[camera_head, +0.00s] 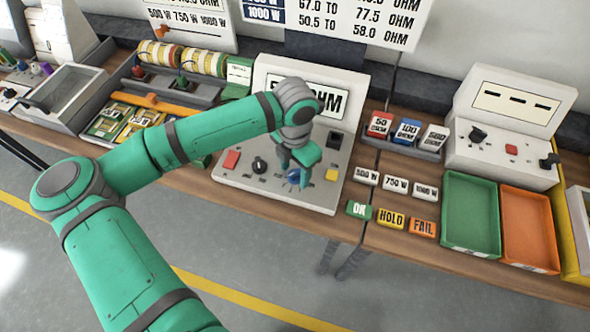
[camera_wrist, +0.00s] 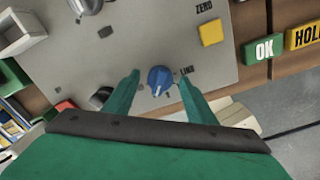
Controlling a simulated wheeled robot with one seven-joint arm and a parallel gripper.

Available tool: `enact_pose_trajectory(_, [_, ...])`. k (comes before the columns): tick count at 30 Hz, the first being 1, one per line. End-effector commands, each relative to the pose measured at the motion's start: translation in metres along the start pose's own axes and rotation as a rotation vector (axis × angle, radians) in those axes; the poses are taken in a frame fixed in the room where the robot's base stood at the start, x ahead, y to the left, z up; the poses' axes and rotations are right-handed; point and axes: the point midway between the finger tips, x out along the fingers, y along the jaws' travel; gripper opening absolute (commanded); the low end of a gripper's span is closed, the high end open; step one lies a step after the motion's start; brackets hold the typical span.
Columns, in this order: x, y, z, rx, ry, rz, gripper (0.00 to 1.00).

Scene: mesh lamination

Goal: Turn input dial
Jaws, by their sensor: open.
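A blue dial (camera_head: 293,176) with a white pointer mark sits on the front of the grey meter console (camera_head: 225,178). In the wrist view the blue dial (camera_wrist: 160,80) lies between the two fingers of my gripper (camera_wrist: 157,75), with a gap on each side. My gripper (camera_head: 297,160) is open and points down over the dial in the head view, partly hiding it. A black knob (camera_head: 260,165) sits left of the blue dial. It also shows in the wrist view (camera_wrist: 101,97). I cannot read a label naming either one as the input dial.
The console also carries a red button (camera_head: 232,159) and a yellow button (camera_head: 332,174). Right of it lie OK, HOLD (camera_head: 391,219) and FAIL blocks, then green (camera_head: 470,250) and orange trays. Fixtures and coils (camera_head: 180,57) stand at left.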

Motion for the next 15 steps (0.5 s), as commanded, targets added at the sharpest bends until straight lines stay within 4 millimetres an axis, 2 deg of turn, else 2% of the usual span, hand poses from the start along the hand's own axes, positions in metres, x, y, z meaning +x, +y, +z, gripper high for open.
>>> enact_pose_trajectory(10, [0.0038, -0.0003, 0.0, 0.0, 0.0, -0.001, 0.51])
enact_pose_trajectory(15, [0.0037, -0.0003, 0.0001, 0.0, 0.0, -0.001, 0.1])
